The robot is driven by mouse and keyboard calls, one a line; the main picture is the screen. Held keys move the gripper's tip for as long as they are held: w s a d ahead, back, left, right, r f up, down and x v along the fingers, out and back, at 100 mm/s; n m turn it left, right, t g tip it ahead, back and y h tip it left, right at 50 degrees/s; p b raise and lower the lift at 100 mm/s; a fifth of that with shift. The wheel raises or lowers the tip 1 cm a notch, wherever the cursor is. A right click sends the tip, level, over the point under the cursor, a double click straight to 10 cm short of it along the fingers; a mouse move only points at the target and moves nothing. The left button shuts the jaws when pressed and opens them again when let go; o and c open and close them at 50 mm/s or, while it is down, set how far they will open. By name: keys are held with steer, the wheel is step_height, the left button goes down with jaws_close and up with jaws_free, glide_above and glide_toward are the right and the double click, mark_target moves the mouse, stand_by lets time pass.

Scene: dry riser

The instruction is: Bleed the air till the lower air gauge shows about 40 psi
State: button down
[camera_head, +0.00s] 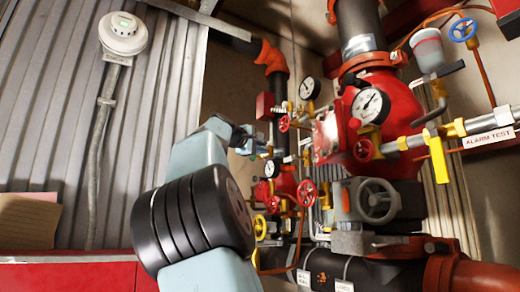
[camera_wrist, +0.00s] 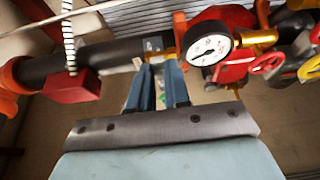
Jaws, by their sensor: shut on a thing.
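In the wrist view, the two blue fingers of my gripper (camera_wrist: 158,68) reach up to a small grey fitting (camera_wrist: 153,44) on the dark pipe and are shut on it. Its exact shape is partly hidden by the fingertips. A white round gauge (camera_wrist: 208,45) with a brass stem is just right of the fingers; its needle points to the lower left, but the figures are too small to read. In the head view, my gripper (camera_head: 243,138) is partly hidden by my arm, close above a small gauge (camera_head: 272,168) low on the riser.
Two more gauges, an upper one (camera_head: 310,88) and a larger one (camera_head: 370,105), sit higher. A red box (camera_wrist: 72,86) hangs left of my fingers.

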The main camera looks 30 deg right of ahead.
steer(key=shift+f, duration=0.1)
steer(key=c, duration=1.1)
jaws_free()
steer(key=shift+v, duration=6.85)
